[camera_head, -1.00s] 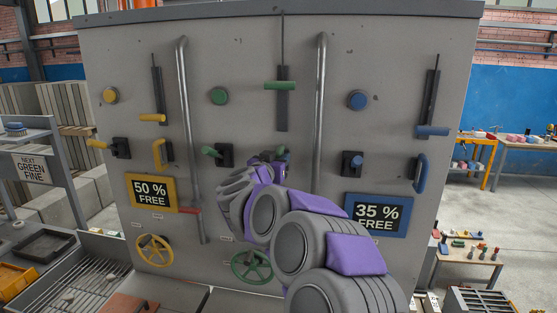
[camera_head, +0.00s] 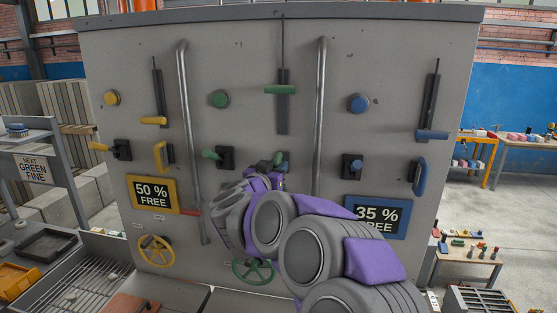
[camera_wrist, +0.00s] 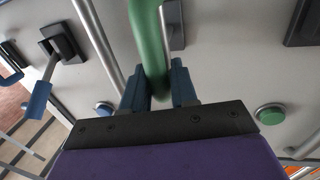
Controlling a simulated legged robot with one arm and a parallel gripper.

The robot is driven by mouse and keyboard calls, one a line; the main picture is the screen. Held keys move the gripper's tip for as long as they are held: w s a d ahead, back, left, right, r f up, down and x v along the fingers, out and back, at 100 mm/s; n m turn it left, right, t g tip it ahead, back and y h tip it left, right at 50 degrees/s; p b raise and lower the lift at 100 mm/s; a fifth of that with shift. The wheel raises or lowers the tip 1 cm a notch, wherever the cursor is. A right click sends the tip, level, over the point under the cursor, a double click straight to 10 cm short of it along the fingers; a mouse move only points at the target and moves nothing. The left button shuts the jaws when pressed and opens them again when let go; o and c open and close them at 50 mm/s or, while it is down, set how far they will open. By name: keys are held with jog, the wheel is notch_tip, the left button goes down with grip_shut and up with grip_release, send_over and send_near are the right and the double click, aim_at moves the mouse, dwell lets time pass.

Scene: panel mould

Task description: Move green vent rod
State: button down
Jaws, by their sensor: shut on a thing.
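The green vent rod is a T-shaped slider with a green crossbar (camera_head: 280,90). It sits high in a dark vertical slot on the grey panel (camera_head: 240,60), with a thin rod rising above it. My gripper (camera_head: 280,165) is below it, at the panel face. In the wrist view, my blue fingers (camera_wrist: 160,88) are shut around a thick green handle (camera_wrist: 150,45), which looks like the green pull handle rather than the T-bar. A small part of this handle shows in the head view (camera_head: 277,158); my gripper and arm hide the rest.
A green knob (camera_head: 220,99) and green lever (camera_head: 211,154) are on the left, and a blue knob (camera_head: 358,103) and blue lever (camera_head: 354,165) on the right. Vertical pipes (camera_head: 320,110) flank the middle column. My arm partly covers the green wheel (camera_head: 252,272) and "35 % FREE" sign (camera_head: 390,212).

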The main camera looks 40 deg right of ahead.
jog(key=v, duration=0.1)
jog(key=p+v, duration=0.1)
jog(key=v, duration=0.1)
jog(key=shift+s+d, duration=0.2)
jog(key=shift+s, duration=0.05)
jog(key=c, duration=1.3)
grip_release()
jog(key=shift+o, duration=1.1)
jog(key=shift+s+a+r, duration=0.1)
jog(key=shift+s+a, duration=0.1)
jog(key=shift+s, duration=0.05)
jog(key=shift+w+a, duration=0.1)
jog(key=shift+a, duration=0.1)
